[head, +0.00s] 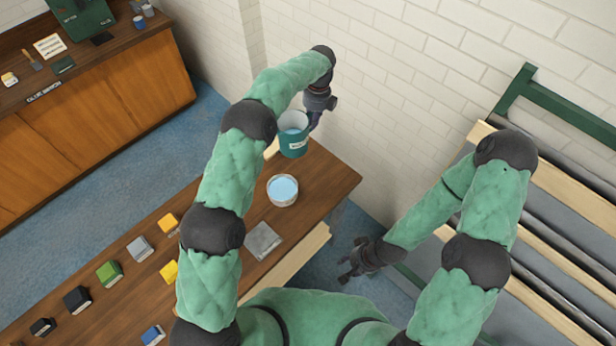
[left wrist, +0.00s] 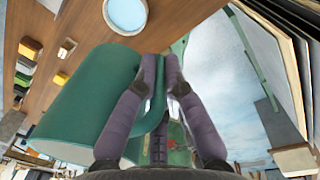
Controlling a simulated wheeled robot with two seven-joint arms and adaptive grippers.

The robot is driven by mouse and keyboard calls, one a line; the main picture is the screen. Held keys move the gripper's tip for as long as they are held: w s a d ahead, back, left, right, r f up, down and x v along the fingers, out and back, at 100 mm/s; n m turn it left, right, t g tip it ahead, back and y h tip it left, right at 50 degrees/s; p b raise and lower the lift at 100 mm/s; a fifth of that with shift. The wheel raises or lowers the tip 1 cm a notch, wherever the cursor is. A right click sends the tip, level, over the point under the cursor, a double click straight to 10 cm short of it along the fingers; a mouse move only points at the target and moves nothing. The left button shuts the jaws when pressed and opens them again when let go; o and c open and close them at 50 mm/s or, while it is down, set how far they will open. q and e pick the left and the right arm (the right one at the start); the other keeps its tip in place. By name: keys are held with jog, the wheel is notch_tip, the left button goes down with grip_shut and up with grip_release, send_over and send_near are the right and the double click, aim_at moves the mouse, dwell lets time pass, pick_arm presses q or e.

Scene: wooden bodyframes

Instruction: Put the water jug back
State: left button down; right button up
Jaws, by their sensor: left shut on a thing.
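The water jug (head: 293,143) is dark green with a pale label, and light blue water shows inside it. It looks about upright near the far end of the wooden workbench (head: 325,178); whether it touches the top is unclear. My left gripper (head: 315,120) is shut on the jug's handle. In the left wrist view the jug (left wrist: 85,100) fills the left side, with its handle between the fingers (left wrist: 161,75). A round bowl of light blue water (head: 283,190) stands on the bench nearer me. My right gripper (head: 350,268) looks open and empty, beyond the bench's right edge.
A grey square piece (head: 263,241) and several coloured blocks, one green (head: 109,272), lie on the bench. A white brick wall (head: 400,90) rises close behind the jug. A rack of boards (head: 560,190) stands right. A wooden counter (head: 95,75) is far left across blue floor.

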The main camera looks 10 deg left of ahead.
pick_arm(q)
jog(key=s+d+f+m+t+h+b, duration=0.1)
jog(key=s+f+m+b, duration=0.75)
jog(key=m+b, duration=0.65)
jog(key=s+d+f+m+t+b, duration=0.1)
jog(key=s+f+m+b, duration=0.75)
jog(key=m+b, duration=0.6)
jog(key=shift+m, duration=0.35)
jog(key=w+f, duration=0.3)
jog(key=w, duration=0.2)
jog(key=w+f, duration=0.4)
jog(key=w, duration=0.1)
jog(key=w+a+f, duration=0.1)
jog(key=w+f, duration=0.2)
jog(key=w, duration=0.1)
jog(key=shift+w+f+b, duration=0.3)
jog(key=shift+w+f, duration=0.05)
jog(key=shift+w, duration=0.05)
jog(key=shift+f+b, duration=0.3)
jog(key=shift+f, duration=1.05)
jog(key=shift+f, duration=0.15)
